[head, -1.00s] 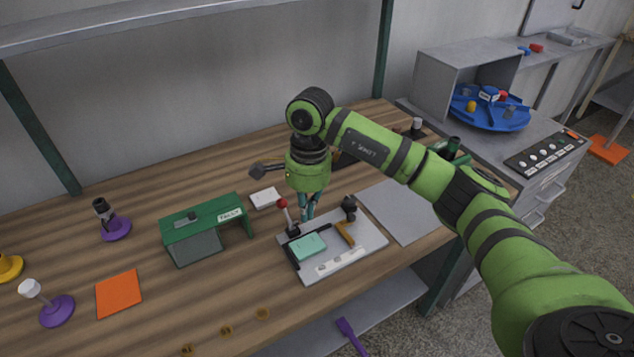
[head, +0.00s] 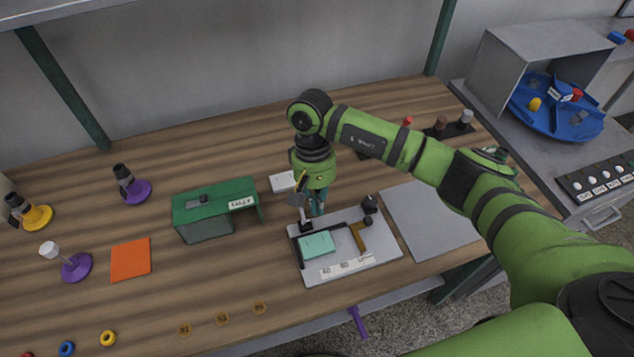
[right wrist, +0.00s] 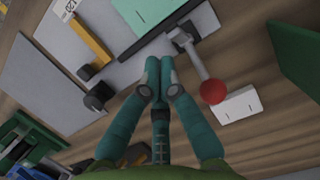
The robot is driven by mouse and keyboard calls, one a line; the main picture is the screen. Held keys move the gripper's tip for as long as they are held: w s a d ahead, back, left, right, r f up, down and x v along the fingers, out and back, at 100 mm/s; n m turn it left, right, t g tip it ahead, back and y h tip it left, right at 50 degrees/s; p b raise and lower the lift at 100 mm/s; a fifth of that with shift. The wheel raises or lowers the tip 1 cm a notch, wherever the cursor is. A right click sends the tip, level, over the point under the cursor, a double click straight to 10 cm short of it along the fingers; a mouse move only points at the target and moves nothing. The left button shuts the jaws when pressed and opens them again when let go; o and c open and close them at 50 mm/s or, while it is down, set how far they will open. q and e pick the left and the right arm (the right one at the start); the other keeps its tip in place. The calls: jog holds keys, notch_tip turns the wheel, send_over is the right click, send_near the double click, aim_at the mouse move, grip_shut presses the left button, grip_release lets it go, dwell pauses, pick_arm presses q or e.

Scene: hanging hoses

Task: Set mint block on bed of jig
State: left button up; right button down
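The mint block (head: 317,245) lies flat on the grey plate of the jig (head: 375,254), close beside a black fence. Its edge also shows at the top of the right wrist view (right wrist: 143,13). My right gripper (head: 317,209) is over the back edge of the jig, behind the block and apart from it. In the right wrist view its teal fingers (right wrist: 159,66) are together with nothing between them. The jig's red-knobbed lever (right wrist: 212,91) stands beside the fingers; in the head view its knob is hidden behind my wrist. My left gripper is out of view.
A tan bar (head: 357,237) and a black knob (head: 370,204) sit on the jig's right side. A green stand (head: 215,205) is to the left, a white card (head: 282,181) behind, a grey sheet (head: 430,220) to the right. An orange mat (head: 130,259) lies further left.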

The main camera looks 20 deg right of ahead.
aim_at(321, 231)
jog(key=p+x, duration=0.1)
jog(key=x, duration=0.2)
jog(key=shift+f, duration=0.35)
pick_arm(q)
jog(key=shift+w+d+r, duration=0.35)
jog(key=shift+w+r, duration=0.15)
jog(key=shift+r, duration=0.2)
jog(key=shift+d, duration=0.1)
pick_arm(e)
jog(key=shift+s+f+b, duration=0.25)
jog(key=shift+s+b, duration=0.05)
jog(key=shift+b, duration=0.7)
jog(key=shift+s+r+b, duration=0.1)
jog(key=shift+s+b, duration=0.35)
jog(key=shift+s+r, duration=0.1)
jog(key=shift+r, duration=0.05)
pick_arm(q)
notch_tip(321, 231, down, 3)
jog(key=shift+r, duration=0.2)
